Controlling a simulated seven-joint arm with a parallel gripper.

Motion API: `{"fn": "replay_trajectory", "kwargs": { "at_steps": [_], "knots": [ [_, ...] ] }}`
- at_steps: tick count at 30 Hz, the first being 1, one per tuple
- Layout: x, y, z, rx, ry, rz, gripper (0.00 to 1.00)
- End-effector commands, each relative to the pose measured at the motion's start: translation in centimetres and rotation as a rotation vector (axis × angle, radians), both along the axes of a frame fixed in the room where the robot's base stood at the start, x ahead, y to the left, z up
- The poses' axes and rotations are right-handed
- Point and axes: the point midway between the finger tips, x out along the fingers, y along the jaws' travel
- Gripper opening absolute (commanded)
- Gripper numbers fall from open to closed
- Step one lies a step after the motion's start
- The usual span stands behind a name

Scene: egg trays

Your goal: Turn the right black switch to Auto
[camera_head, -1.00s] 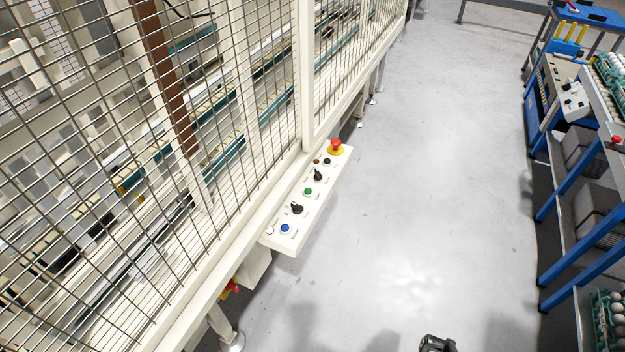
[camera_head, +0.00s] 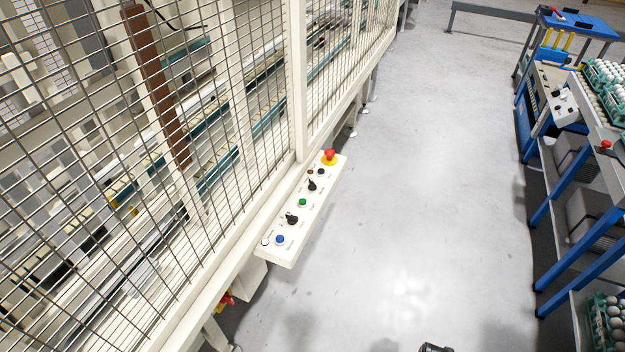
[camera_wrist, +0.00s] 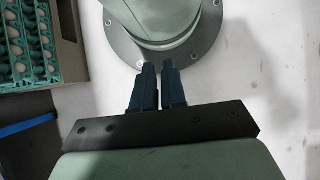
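A white control panel (camera_head: 286,244) juts out from the fence frame. It carries two black rotary switches, the farther, more right one (camera_head: 312,186) and the nearer, more left one (camera_head: 292,219). A green button (camera_head: 302,202) sits between them. Their labels, including Auto, are too small to read. My gripper shows in the wrist view (camera_wrist: 157,67), well away from the panel. Its two dark blue fingers are close together with a narrow gap and nothing visible between them; whether it counts as open or shut is unclear. A dark part of my arm may show at the head view's bottom edge.
The panel also bears a red emergency stop (camera_head: 330,155) and a blue button (camera_head: 280,240). Wire mesh fence (camera_head: 130,160) fills the left. A blue-framed rack (camera_head: 586,240) with egg trays stands at the right. The grey floor (camera_head: 430,170) between is clear.

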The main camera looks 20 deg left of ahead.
Motion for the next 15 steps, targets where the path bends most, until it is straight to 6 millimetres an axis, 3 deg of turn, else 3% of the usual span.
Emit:
{"fn": "replay_trajectory", "kwargs": {
  "at_steps": [7, 15],
  "knots": [
    [4.8, 0.0, 1.7, 0.0, -0.083, 0.001, 0.35],
    [12.5, 0.0, 5.4, 0.0, -0.222, 0.002, 0.36]
  ]
}}
